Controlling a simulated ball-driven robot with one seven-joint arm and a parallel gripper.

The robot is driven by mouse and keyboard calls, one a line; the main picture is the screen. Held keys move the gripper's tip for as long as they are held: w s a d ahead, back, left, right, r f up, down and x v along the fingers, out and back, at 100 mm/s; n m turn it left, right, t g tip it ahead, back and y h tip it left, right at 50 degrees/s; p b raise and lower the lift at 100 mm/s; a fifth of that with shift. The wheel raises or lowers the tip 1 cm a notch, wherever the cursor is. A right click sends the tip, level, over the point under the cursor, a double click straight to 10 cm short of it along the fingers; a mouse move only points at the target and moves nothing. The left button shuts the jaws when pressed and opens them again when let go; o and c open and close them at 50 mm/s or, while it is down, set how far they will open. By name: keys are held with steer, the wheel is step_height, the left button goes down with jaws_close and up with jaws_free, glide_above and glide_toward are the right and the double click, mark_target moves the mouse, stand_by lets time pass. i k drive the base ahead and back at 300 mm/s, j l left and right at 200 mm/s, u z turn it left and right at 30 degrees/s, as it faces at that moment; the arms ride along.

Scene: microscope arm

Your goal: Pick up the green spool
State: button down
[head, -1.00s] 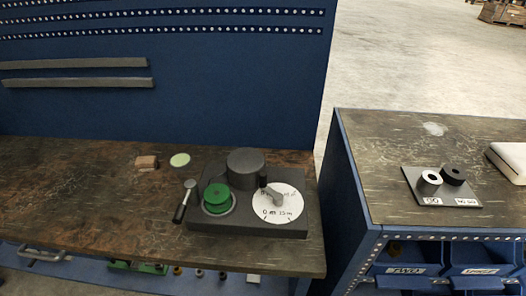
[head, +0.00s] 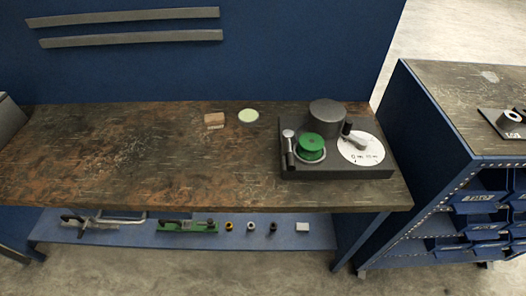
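The green spool (head: 311,143) sits upright on the left part of a dark grey instrument base (head: 340,173), inside a pale ring. The base stands near the right end of the brown workbench (head: 130,165). A lever with a light round head (head: 288,134) stands just left of the spool. A dark grey cylinder (head: 326,112) is behind it, and a white marked dial (head: 361,149) with a pointer is to its right. My gripper is not in the head view.
A small brown block (head: 214,120) and a pale green disc (head: 249,116) lie left of the base. The bench's left and middle are clear. A lower shelf (head: 100,232) holds tools and small parts. A second bench (head: 450,90) with blue bins stands right, across a gap.

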mark_target(310, 147)
steer(key=j+z, duration=0.1)
steer(key=z, duration=0.3)
steer(key=j+z, duration=0.1)
steer(key=z, duration=0.35)
steer(key=j+z, duration=0.1)
steer(key=z, duration=0.3)
steer(key=j+z, duration=0.1)
steer(key=j, duration=1.1)
steer(key=k, duration=0.05)
